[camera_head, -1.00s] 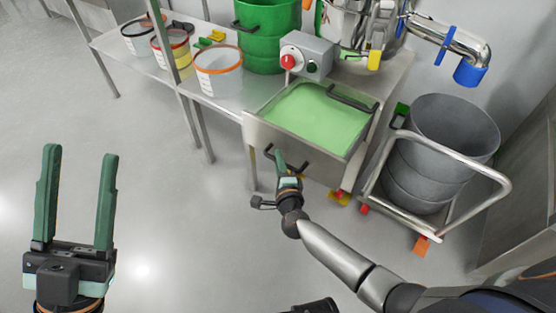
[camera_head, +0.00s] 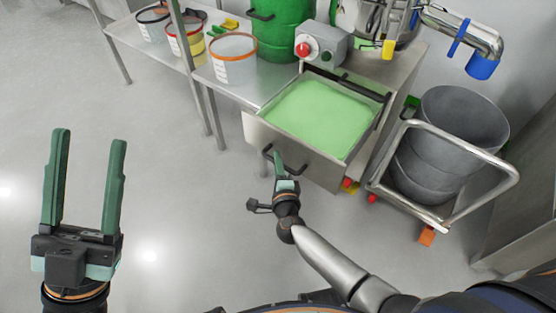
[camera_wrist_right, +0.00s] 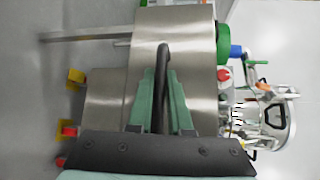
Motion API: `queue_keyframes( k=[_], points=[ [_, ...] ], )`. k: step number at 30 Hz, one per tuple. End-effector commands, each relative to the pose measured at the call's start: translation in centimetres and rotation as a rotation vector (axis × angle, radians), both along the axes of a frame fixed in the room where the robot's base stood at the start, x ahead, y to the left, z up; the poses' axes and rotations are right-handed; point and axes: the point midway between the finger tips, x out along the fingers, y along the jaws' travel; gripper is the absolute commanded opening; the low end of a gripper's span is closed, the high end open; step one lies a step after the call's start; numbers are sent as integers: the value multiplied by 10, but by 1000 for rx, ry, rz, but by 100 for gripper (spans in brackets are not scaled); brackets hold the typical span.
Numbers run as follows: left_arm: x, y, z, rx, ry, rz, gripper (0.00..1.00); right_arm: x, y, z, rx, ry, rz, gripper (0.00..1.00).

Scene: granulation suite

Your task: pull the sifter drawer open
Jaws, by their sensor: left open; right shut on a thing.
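The sifter drawer (camera_head: 300,158) is a steel drawer that stands pulled out from its housing, filled with light green material (camera_head: 320,118). Its front has a dark bar handle (camera_head: 299,171), which also shows in the right wrist view (camera_wrist_right: 163,60). My right gripper (camera_head: 278,157) is at the drawer front. In the right wrist view its green fingers (camera_wrist_right: 163,78) lie on both sides of the handle, shut on it. My left gripper (camera_head: 89,137) is open and empty over bare floor at the left, well away from the drawer.
A steel trolley (camera_head: 492,198) with a grey drum (camera_head: 455,125) stands right of the drawer. A bench (camera_head: 205,72) at the left holds several tubs. A green drum (camera_head: 282,30) and control box (camera_head: 320,47) stand behind. The floor before the drawer is clear.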

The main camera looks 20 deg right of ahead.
Motion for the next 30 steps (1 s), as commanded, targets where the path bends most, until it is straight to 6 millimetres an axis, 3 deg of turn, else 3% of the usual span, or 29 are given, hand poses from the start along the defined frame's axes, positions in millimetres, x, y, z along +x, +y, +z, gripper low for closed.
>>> queue_keyframes(
  k=[5, 6, 14, 30],
  points=[
    [0, 0, 0, -1, 0, 1, 55, 0, 2, 0, 2, 1, 4, 0],
    [0, 0, 0, -1, 0, 0, 55, 0, 2, 0, 2, 1, 4, 18],
    [0, 0, 0, -2, 2, 0, 55, 0, 1, 0, 1, 1, 2, 47],
    [0, 0, 2, -3, 2, 0, 55, -1, 1, 2, 1, 1, 1, 47]
  ],
)
